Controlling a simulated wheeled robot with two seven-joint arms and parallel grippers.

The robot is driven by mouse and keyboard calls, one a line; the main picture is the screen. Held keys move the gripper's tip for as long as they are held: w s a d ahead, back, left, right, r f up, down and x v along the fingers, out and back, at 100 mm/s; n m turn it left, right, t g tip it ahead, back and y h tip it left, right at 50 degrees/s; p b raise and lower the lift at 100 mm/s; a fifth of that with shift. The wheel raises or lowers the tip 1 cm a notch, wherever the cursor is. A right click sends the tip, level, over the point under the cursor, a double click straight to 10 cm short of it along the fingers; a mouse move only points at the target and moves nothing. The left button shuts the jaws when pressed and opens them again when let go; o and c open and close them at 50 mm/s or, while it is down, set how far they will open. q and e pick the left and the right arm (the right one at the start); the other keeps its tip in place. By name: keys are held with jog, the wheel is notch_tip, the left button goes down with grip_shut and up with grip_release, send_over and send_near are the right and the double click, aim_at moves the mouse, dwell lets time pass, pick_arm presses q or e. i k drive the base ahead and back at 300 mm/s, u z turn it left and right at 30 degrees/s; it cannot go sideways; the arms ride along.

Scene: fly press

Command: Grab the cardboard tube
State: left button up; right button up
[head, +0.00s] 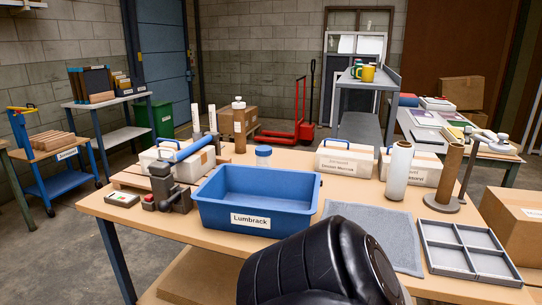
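The brown cardboard tube (449,174) stands upright at the right side of the wooden table, on or over a dark round base (442,204). A thin dark rod (469,170) rises just right of it. A white roll (398,171) stands upright to its left, apart from it. The tube's lower end is at the base; I cannot tell whether it sits around a post. Neither my left nor my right gripper shows in the head view.
A blue bin (208,216) labelled Lumbrack stands mid-table. A grey mat (370,232), a divided grey tray (440,262) and white boxes (346,159) lie near the tube. A cardboard box (510,225) is at far right. A black form hides part of the table's near edge.

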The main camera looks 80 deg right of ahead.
aim_at(455, 152)
jog(key=u, duration=0.1)
jog(key=k, duration=1.5)
jog(key=z, duration=1.65)
